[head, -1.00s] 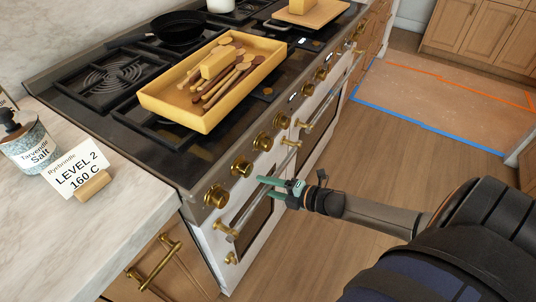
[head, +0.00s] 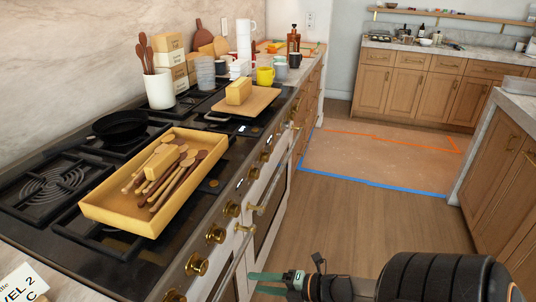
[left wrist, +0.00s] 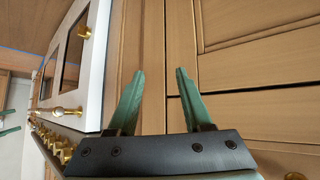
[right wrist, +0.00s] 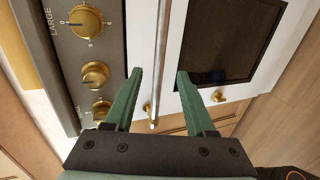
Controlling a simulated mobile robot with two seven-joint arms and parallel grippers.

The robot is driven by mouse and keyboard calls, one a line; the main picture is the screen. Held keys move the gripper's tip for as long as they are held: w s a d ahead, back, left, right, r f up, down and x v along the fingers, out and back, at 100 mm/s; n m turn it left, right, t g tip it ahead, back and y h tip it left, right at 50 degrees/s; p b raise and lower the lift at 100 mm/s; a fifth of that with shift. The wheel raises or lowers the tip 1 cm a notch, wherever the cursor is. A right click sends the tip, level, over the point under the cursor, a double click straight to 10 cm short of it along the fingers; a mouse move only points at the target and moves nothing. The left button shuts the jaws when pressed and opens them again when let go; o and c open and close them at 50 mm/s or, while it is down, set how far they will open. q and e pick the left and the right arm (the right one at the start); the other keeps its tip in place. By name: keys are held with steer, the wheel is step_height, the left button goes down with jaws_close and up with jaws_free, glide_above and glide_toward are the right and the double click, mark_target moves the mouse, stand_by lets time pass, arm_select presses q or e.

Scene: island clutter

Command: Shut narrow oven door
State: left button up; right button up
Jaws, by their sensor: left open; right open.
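The narrow oven door is the near white door with a dark window; it shows at the bottom of the head view (head: 236,284), partly cut off. In the right wrist view, a white door with a dark window (right wrist: 235,35) and a long handle bar (right wrist: 162,50) fill the upper part. I cannot tell how far the door stands open. My right gripper (head: 262,283) is open, in front of the oven; in its wrist view the bar runs between the fingertips, with no grip. My left gripper (left wrist: 155,85) is open and empty, facing wooden cabinet fronts (left wrist: 220,50), and is outside the head view.
Brass knobs (head: 215,233) line the range front. A yellow tray (head: 110,217) of wooden spoons, a black pan (head: 120,124) and a board (head: 262,100) sit on the cooktop. Wooden floor (head: 350,215) is free to the right, up to cabinets (head: 505,190).

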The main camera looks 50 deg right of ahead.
steer(key=shift+v, duration=0.85)
steer(key=s+a+m+g+h+p, duration=0.1)
steer(key=s+a+m+p, duration=0.1)
steer(key=a+m, duration=0.7)
steer(key=s+a+m+g+h+p, duration=0.2)
steer(key=a+m+p, duration=0.3)
steer(key=a+m, duration=0.4)
steer(key=s+f+m, duration=0.1)
steer(key=m, duration=0.1)
steer(key=shift+s+m+g, duration=0.3)
